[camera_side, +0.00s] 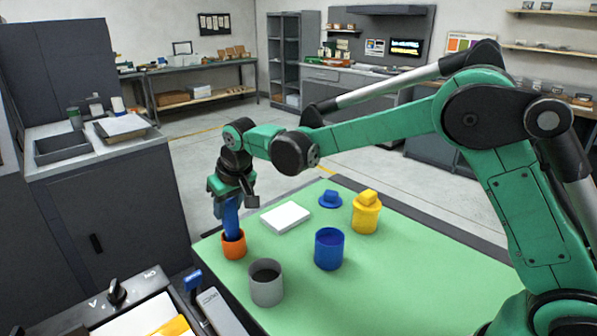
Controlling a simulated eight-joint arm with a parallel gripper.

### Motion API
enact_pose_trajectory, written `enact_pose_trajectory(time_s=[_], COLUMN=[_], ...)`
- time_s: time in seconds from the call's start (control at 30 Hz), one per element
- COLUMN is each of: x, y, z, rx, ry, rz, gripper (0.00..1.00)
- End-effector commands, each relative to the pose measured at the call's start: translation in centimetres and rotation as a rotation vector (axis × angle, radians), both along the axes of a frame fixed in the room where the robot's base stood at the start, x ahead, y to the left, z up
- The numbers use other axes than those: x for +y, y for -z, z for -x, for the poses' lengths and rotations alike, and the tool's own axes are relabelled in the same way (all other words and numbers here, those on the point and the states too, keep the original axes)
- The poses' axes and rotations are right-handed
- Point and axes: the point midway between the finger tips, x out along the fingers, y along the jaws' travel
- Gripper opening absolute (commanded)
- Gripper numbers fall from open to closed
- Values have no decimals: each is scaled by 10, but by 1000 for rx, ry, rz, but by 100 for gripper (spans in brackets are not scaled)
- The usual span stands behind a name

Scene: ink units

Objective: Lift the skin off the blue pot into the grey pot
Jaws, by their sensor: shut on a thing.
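The blue pot (329,252) stands upright and open near the middle of the green mat, with blue at the level inside its rim. The grey pot (266,288) stands upright and open at the mat's front edge, dark inside. My gripper (231,192) points down at the mat's left and is shut on the upper part of a blue tool (232,220). The tool's lower end is inside the orange holder (234,246), so its tip is hidden. A skin on the blue ink cannot be made out at this size.
A blue lid (330,199) lies on the mat behind the blue pot. A yellow pot (366,216) with its lid on stands behind right. A white slab (285,217) lies right of the orange holder. The mat's right front (420,280) is clear.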

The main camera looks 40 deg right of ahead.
Motion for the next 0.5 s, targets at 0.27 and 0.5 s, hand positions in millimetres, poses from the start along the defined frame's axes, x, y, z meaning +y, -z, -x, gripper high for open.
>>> enact_pose_trajectory(time_s=[0.27,0.5], x=[0,0], y=[-26,-62], z=[0,0], rx=[0,0], ry=[0,0], rz=[0,0], gripper=[0,0])
